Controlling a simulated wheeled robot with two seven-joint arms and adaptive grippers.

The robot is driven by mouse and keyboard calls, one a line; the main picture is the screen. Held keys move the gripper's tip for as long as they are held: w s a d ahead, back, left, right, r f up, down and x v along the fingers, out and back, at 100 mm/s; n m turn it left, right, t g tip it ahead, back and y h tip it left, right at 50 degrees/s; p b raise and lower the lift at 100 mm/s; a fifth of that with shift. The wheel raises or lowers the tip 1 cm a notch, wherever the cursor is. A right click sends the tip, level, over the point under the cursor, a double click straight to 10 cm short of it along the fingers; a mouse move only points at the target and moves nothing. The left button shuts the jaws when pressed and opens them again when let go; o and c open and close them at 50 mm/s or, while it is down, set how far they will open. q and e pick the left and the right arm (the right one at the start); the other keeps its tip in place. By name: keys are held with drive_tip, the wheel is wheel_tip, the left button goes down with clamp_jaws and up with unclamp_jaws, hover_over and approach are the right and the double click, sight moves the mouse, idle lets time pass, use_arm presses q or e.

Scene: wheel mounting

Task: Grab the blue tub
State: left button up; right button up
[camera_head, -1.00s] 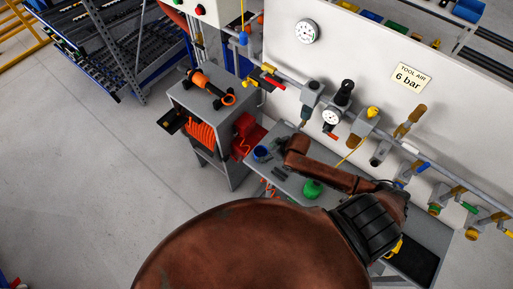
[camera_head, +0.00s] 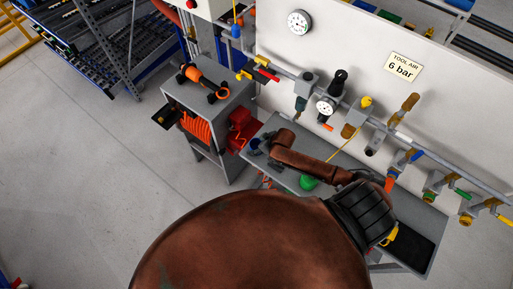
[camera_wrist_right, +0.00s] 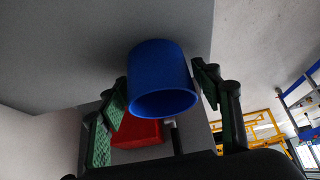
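The blue tub (camera_head: 254,146) stands on the left end of the grey bench in the head view, partly hidden by my right gripper (camera_head: 268,149). In the right wrist view the tub (camera_wrist_right: 160,75) is large, with its round opening facing the camera. The fingers of my right gripper (camera_wrist_right: 164,92) are spread, one on each side of the tub, with their tips close to its walls. I cannot tell whether either finger touches it. My left gripper is not in view.
A green container (camera_head: 309,183) sits on the bench near my right forearm. The grey bench (camera_head: 345,160) runs below a white panel (camera_head: 350,50) with air fittings. A red bin (camera_head: 242,128) and a grey cart (camera_head: 232,95) stand left of the bench.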

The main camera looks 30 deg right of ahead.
drive_tip(key=c, duration=1)
drive_tip(key=shift+r, duration=0.1)
drive_tip(key=shift+c, duration=0.2)
